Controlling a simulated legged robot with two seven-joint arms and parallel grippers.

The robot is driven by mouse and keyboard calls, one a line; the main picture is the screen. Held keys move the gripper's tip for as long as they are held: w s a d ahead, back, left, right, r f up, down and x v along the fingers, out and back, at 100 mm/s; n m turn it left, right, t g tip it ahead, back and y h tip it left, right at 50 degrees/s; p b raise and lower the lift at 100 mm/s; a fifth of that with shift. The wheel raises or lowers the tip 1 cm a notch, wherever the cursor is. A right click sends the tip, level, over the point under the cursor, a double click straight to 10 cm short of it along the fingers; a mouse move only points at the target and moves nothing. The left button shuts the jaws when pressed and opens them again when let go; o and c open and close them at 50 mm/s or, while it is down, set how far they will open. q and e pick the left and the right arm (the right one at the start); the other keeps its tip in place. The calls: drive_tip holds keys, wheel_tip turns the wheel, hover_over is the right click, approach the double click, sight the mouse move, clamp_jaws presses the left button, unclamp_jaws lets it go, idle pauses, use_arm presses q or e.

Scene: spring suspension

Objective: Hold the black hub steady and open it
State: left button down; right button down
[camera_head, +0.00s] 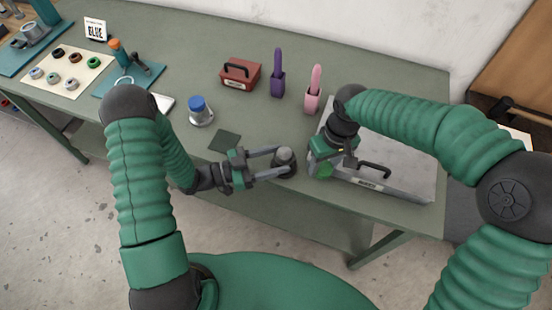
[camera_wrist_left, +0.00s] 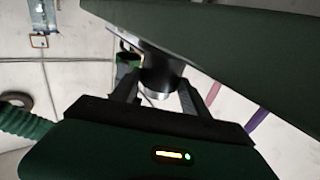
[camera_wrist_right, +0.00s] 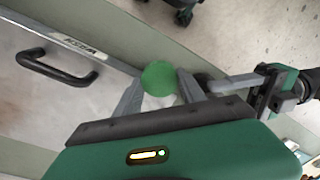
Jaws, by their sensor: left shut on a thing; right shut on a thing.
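The black hub (camera_head: 286,170) stands near the front edge of the green table, with a grey upper part showing. My left gripper (camera_head: 283,160) is shut on it from the left. In the left wrist view the dark hub (camera_wrist_left: 160,78) sits between the two fingers. My right gripper (camera_head: 322,172) is just right of the hub, apart from it, pointing down. It is shut on a round green piece (camera_wrist_right: 158,78), seen between its fingers in the right wrist view. This piece also shows small in the head view (camera_head: 325,171). The hub's inside cannot be made out.
A grey case with a black handle (camera_head: 374,169) lies right of the right gripper. A dark green square (camera_head: 225,141) and a blue-topped jar (camera_head: 200,112) are to the left. A red toolbox (camera_head: 240,75), purple holder (camera_head: 277,87) and pink holder (camera_head: 312,101) stand behind.

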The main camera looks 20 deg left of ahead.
use_arm(q)
drive_tip(key=shift+s+a, duration=0.1)
drive_tip(key=shift+a, duration=0.05)
drive_tip(key=shift+f, duration=0.2)
drive_tip(key=c, duration=0.8)
unclamp_jaws()
drive_tip(key=shift+o, duration=1.2)
